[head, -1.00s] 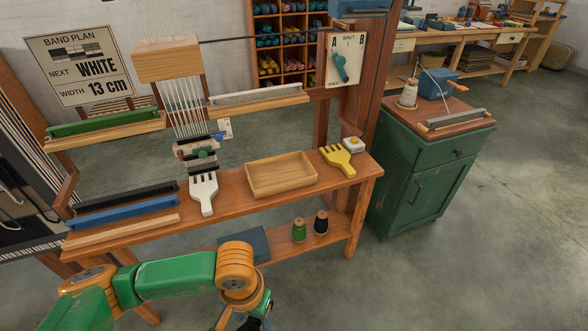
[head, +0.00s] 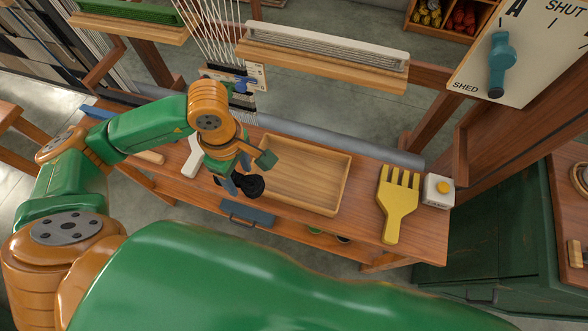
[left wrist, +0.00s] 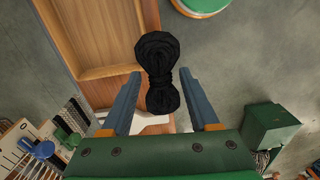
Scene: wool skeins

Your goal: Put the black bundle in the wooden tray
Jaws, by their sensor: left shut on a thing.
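My left gripper (head: 248,178) is shut on the black bundle (head: 252,188), a dark skein narrow at its waist. In the left wrist view the bundle (left wrist: 158,60) sits between the two blue-grey fingers (left wrist: 160,82). The wooden tray (head: 335,180), shallow and empty where it shows, lies on the bench. In the head view the bundle overlaps the tray's left front corner. In the left wrist view the tray (left wrist: 112,70) lies to the left of the bundle. The bundle appears held up near the tray's edge; its height is hard to tell. My right gripper is not in view.
A wooden ledge (head: 320,62) and loom threads rise behind. A green cabinet (head: 500,235) stands at the right.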

